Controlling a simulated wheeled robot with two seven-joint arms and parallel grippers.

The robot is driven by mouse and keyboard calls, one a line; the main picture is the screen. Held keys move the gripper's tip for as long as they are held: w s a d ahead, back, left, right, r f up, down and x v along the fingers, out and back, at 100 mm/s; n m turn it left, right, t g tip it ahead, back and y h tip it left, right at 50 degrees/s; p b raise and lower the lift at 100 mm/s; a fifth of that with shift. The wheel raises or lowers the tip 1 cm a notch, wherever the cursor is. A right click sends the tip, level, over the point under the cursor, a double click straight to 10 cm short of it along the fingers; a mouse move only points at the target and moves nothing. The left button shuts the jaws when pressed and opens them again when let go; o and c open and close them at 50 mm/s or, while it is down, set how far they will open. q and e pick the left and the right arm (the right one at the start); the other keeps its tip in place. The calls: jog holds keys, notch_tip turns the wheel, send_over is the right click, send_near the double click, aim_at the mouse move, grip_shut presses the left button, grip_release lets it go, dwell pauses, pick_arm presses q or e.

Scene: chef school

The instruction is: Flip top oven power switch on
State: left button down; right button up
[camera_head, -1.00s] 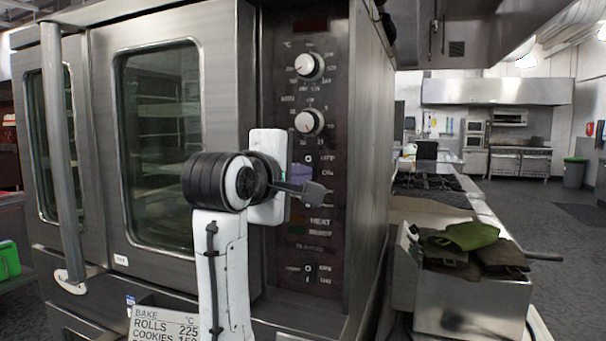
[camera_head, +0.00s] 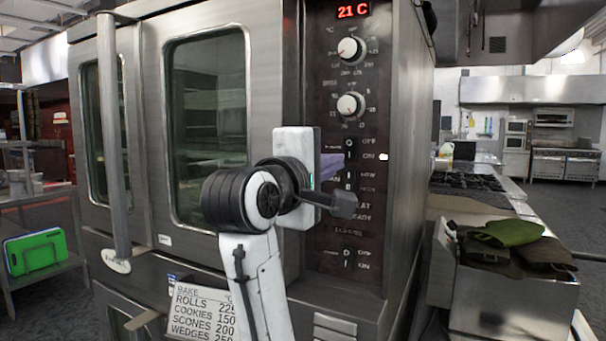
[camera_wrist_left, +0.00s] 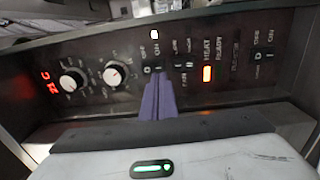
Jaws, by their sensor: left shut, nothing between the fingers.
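The oven control panel (camera_head: 334,100) has a lit red display (camera_head: 353,10) reading 21 C. The top power switch (camera_head: 349,150), marked OFF and ON, is below two white knobs. A small white lamp (camera_head: 384,157) glows beside ON. My left gripper (camera_head: 333,164) has purple fingers, shut and empty, just left of the switch column. In the left wrist view, the fingertips (camera_wrist_left: 158,84) lie close by the top switch (camera_wrist_left: 152,69); I cannot tell if they touch it. The HEAT lamp (camera_wrist_left: 207,73) glows orange there. My right gripper is not in view.
The oven door (camera_head: 207,130) is shut, with a long vertical handle (camera_head: 113,140) at left. A lower OFF/ON switch (camera_head: 346,258) is near the panel bottom. A steel container with cloths (camera_head: 505,234) stands to the right. A sign (camera_head: 200,312) hangs below.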

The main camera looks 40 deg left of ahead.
pick_arm(q)
jog(key=f+b+v, duration=0.1)
jog(key=b+v, duration=0.2)
jog(key=v, duration=0.5)
jog(key=shift+s+d, duration=0.15)
jog(key=shift+s, duration=0.2)
